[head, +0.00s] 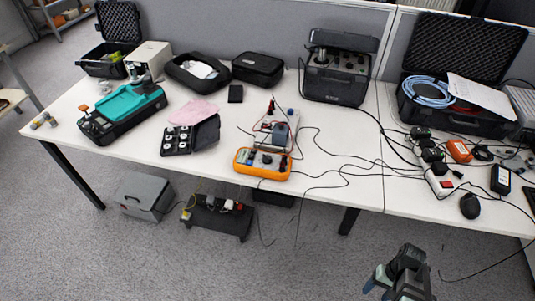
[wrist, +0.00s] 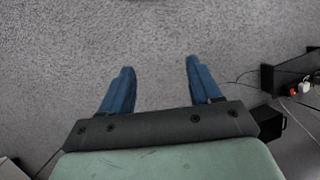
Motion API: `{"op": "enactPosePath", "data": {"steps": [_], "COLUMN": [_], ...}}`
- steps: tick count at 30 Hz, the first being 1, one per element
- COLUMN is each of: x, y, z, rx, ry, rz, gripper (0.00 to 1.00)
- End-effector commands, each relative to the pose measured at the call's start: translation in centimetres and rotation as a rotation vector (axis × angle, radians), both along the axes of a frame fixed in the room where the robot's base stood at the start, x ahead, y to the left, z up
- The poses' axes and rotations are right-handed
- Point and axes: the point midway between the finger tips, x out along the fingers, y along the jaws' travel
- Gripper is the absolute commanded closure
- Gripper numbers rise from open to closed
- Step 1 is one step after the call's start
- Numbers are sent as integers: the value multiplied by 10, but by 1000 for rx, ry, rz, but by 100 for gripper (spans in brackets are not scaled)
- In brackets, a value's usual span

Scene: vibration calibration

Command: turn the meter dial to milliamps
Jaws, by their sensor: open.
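An orange-framed multimeter (head: 262,163) lies on the white table near its front edge, in the middle of the head view. Its round dark dial (head: 266,159) shows on its face, but the dial's setting is too small to read. My gripper (head: 379,283) is at the bottom right of the head view, in front of the table and well away from the meter. In the wrist view my gripper (wrist: 158,75) has its two blue fingers wide apart with nothing between them, over grey carpet. The meter does not show in the wrist view.
Thin black cables trail over the white table (head: 335,200) right of the meter. A black case of round parts (head: 190,137) lies to its left. A power strip (head: 438,182) and a mouse (head: 470,206) lie at right. A black under-table unit (wrist: 290,79) shows in the wrist view.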

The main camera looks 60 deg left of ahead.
Motion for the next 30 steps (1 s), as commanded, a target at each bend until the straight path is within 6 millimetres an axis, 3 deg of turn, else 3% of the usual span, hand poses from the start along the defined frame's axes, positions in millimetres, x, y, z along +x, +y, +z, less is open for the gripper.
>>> {"op": "enactPosePath", "data": {"steps": [1, 10, 14, 24, 30], "x": [5, 0, -14, -71, -83], "y": [22, 138, 188, 309, 391], "z": [11, 82, 116, 211, 270], "rx": [18, 121, 170, 280, 282], "ry": [-13, -58, -72, -106, -159], "rz": [40, 270, 372, 637, 781], "gripper": [37, 37, 37, 37, 37]}}
